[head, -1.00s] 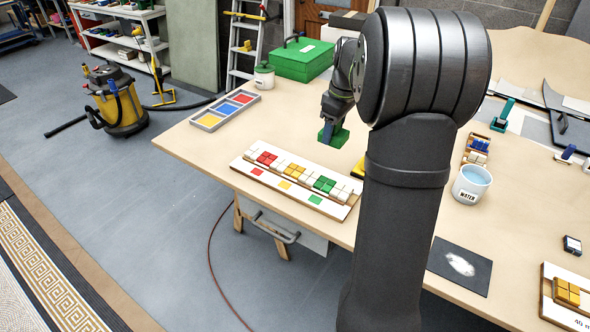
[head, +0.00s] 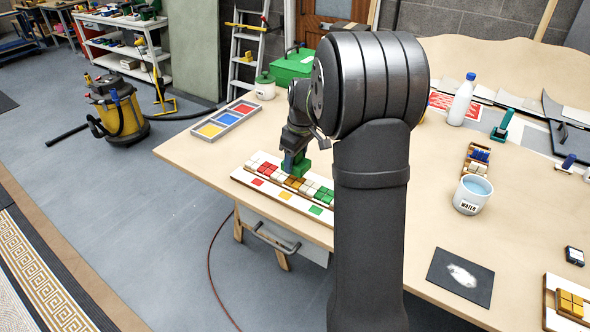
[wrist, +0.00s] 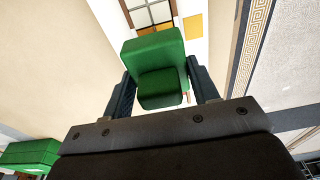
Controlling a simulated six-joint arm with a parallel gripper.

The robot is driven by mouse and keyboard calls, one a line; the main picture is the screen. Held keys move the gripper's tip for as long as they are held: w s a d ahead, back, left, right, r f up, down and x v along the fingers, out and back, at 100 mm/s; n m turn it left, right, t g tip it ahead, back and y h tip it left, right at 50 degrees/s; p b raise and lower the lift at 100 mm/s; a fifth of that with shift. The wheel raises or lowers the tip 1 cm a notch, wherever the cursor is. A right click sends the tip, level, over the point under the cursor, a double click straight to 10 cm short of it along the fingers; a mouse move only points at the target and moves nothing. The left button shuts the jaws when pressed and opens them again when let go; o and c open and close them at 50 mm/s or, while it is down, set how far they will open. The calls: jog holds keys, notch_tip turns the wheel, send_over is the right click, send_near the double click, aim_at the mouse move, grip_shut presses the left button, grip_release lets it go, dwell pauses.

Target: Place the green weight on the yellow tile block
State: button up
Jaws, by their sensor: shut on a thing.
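My gripper (head: 291,160) is shut on the green weight (head: 303,168), low over the white tile panel (head: 250,181) on the table. In the wrist view the weight (wrist: 152,48) sits between the two dark fingers (wrist: 160,88). The yellow tile block (head: 292,182) is just under the weight in the head view and partly hidden by it. A yellow-orange edge of it shows past the weight in the wrist view (wrist: 158,28). I cannot tell whether the weight touches it.
Red tiles (head: 267,168) and green tiles (head: 322,193) share the panel, with white tiles between. A grey tray of coloured squares (head: 222,124) lies behind. A water pot (head: 472,194) stands to the right. Bare tabletop lies around the panel.

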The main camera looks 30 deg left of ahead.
aim_at(295, 170)
jog(key=shift+a+f, duration=0.1)
jog(key=shift+f, duration=1.9)
jog(key=shift+f, duration=0.15)
jog(key=o, duration=1.4)
jog(key=r, duration=0.4)
jog(key=d+r, duration=0.1)
jog(key=r, duration=0.7)
jog(key=shift+d, duration=0.25)
